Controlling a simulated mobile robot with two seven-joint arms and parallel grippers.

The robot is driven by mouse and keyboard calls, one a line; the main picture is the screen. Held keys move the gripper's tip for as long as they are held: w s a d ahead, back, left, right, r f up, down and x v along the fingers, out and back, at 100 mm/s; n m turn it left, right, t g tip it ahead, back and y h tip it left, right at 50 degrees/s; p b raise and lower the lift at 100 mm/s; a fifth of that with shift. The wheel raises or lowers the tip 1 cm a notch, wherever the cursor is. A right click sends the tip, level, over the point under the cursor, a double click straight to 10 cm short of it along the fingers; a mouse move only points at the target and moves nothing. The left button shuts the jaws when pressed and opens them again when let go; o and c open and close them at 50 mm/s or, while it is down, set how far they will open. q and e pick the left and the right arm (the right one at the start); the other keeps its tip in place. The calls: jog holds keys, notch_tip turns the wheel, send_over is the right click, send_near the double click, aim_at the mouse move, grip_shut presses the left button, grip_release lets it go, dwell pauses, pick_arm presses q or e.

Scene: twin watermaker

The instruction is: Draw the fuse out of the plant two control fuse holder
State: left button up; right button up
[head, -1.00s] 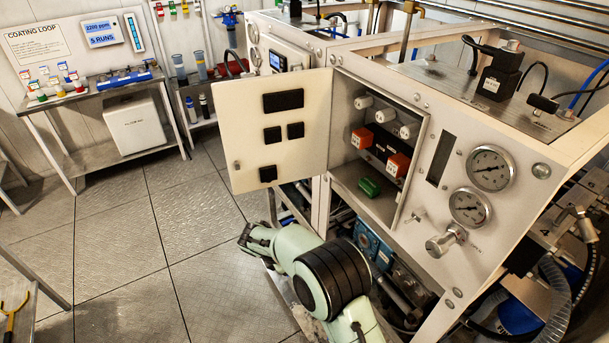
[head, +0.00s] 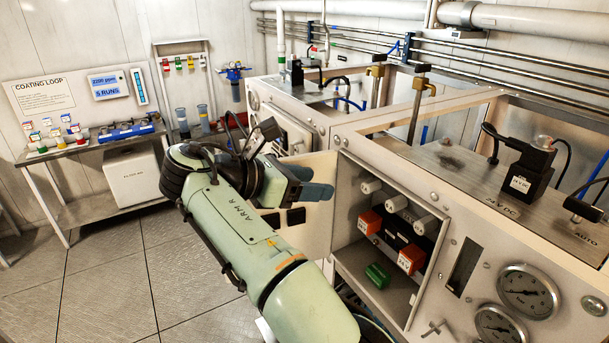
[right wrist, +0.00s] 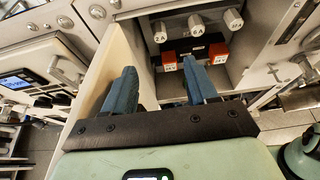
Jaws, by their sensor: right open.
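All three caps are seated; any fuse inside is hidden. My right gripper (head: 318,181) is open and empty, its blue fingers in front of the open door, left of the caps. In the right wrist view its fingers (right wrist: 160,88) point toward the cabinet, short of the caps. My left gripper is out of view.
Two orange blocks (head: 370,222) (head: 411,258) sit below the caps. A green piece (head: 377,275) lies on the cabinet floor. The open door (head: 322,225) stands left of the opening, beside my right gripper. Gauges (head: 527,290) are on the panel at right.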

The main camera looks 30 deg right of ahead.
aim_at(365, 187)
jog(key=x, duration=1.2)
jog(key=shift+d+f, duration=0.3)
grip_shut()
jog(key=c, duration=0.9)
grip_release()
jog(key=shift+c, duration=0.2)
grip_shut()
jog(key=shift+s+a, duration=0.1)
jog(key=shift+a, duration=1.4)
jog(key=shift+s+a, duration=0.15)
jog(key=shift+a, duration=1.35)
